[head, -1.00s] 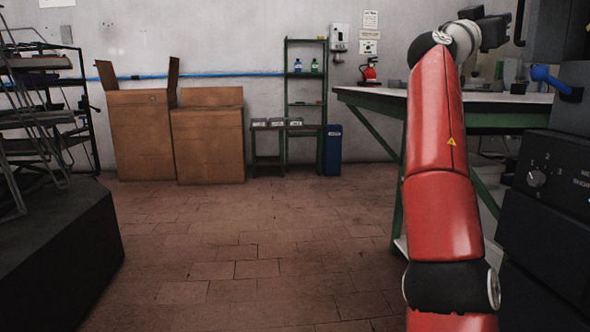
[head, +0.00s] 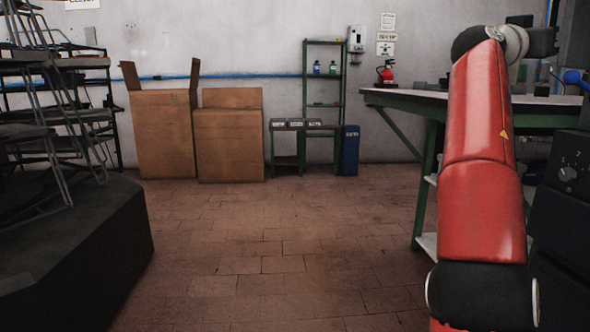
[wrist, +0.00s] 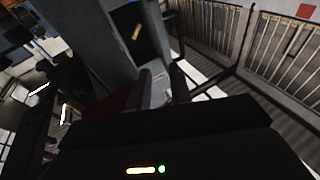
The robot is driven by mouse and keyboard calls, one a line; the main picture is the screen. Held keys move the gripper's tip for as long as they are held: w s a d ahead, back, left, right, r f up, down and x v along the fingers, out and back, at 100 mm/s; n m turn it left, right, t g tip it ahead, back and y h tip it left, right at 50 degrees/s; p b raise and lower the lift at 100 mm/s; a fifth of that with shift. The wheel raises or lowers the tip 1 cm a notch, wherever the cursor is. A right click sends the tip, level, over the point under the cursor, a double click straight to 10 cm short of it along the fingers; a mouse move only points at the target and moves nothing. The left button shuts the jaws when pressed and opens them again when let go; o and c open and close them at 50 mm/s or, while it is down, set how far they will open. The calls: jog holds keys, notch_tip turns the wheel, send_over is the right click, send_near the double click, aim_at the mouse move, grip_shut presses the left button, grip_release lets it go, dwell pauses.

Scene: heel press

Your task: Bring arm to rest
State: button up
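My red arm reaches up on the right side of the head view, and its dark end stands at the upper right, above the green-legged bench. The fingers of my gripper (wrist: 162,88) show in the wrist view as two dark prongs with a gap between them. Nothing shows held in that gap. The fingertips cannot be made out in the head view. A grey machine body stands beyond the fingers in the wrist view.
A black machine with a dial (head: 568,173) is close at the right. The bench (head: 400,97) stands behind my arm. A dark plinth with racks (head: 100,250) is at the left. Cardboard boxes (head: 230,145) stand by the back wall. The brick floor (head: 280,240) between is clear.

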jog(key=s+d+f+n+y, duration=0.1)
jog(key=s+f+y, duration=0.25)
jog(key=f, duration=0.45)
jog(key=s+f+n+y, duration=0.1)
jog(key=s+f+y, duration=0.25)
jog(key=f, duration=0.45)
jog(key=s+a+f+n+g+y, duration=0.1)
jog(key=s+a+f+n+y, duration=0.3)
jog(key=s+a+f, duration=0.55)
jog(key=s+a+f+n+g+y, duration=0.25)
jog(key=s+a+f, duration=0.35)
jog(key=a+f, duration=0.65)
jog(key=s+a+f+n+g+y, duration=0.1)
jog(key=s+a+f+n+y, duration=0.4)
jog(key=s+a+f, duration=0.65)
jog(key=w+d+r+p, duration=0.2)
jog(key=w+r+p, duration=0.2)
jog(key=r+p, duration=0.6)
jog(key=shift+w+d+p, duration=0.2)
jog(key=shift+w+p, duration=0.05)
jog(key=shift+p, duration=0.9)
jog(key=shift+r+m+t+h, duration=0.1)
jog(key=shift+m+t+h, duration=0.15)
